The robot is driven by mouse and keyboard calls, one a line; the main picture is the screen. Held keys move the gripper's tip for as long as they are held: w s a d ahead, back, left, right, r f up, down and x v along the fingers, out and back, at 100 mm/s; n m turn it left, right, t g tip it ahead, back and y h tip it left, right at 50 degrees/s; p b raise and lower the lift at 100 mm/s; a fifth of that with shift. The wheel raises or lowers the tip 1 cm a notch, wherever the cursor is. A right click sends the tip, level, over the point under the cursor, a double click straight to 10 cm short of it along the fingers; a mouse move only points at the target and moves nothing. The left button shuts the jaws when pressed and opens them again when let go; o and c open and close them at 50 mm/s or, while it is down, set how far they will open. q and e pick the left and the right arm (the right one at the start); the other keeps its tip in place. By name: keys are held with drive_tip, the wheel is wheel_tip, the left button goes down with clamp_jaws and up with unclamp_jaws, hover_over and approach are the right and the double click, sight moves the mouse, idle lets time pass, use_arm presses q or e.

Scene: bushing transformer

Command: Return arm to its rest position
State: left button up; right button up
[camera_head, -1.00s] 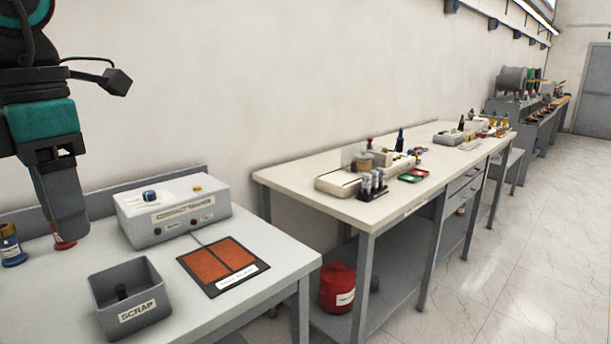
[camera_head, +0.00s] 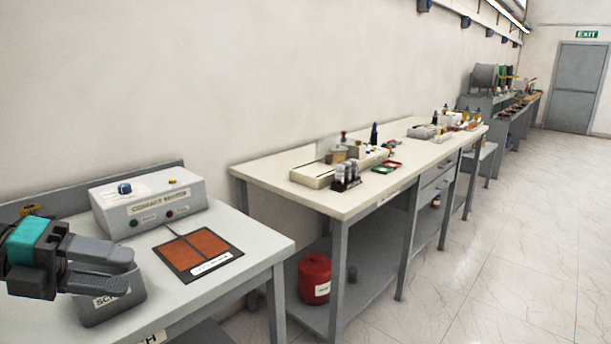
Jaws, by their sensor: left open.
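My left gripper (camera_head: 128,271) comes in from the left edge, low in the picture. It has a teal band and dark grey fingers that point right. The fingers are open with a narrow gap, and nothing shows between them. It is in front of the grey scrap bin (camera_head: 118,306) and hides the bin's top and part of its label. Whether it touches the bin, I cannot tell. My right gripper is not in view.
On the near table stand a white tester box (camera_head: 150,205) and a black-framed pad with orange plates (camera_head: 198,252). A cream workbench (camera_head: 335,203) with small parts stands further right. A red can (camera_head: 314,278) sits on its lower shelf. The floor at right is clear.

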use_arm(q)
wheel_tip(320, 180, down, 21)
drive_tip(key=a+n+t+y+b, duration=0.2)
drive_tip(key=n+t+y, duration=0.4)
drive_tip(key=n+t, duration=0.95)
drive_tip(key=s+d+f+n+g+y, duration=0.2)
drive_tip(key=s+d+f+n+g, duration=0.3)
drive_tip(key=f+n, duration=0.3)
drive_tip(key=s+d+f+n+g+y, duration=0.2)
drive_tip(key=s+d+f+n+g, duration=0.2)
drive_tip(key=d+f+n, duration=0.4)
wheel_tip(320, 180, down, 2)
drive_tip(key=shift+s+f+g+b, duration=0.2)
drive_tip(key=shift+s+g+b, duration=0.15)
drive_tip(key=shift+s, duration=0.1)
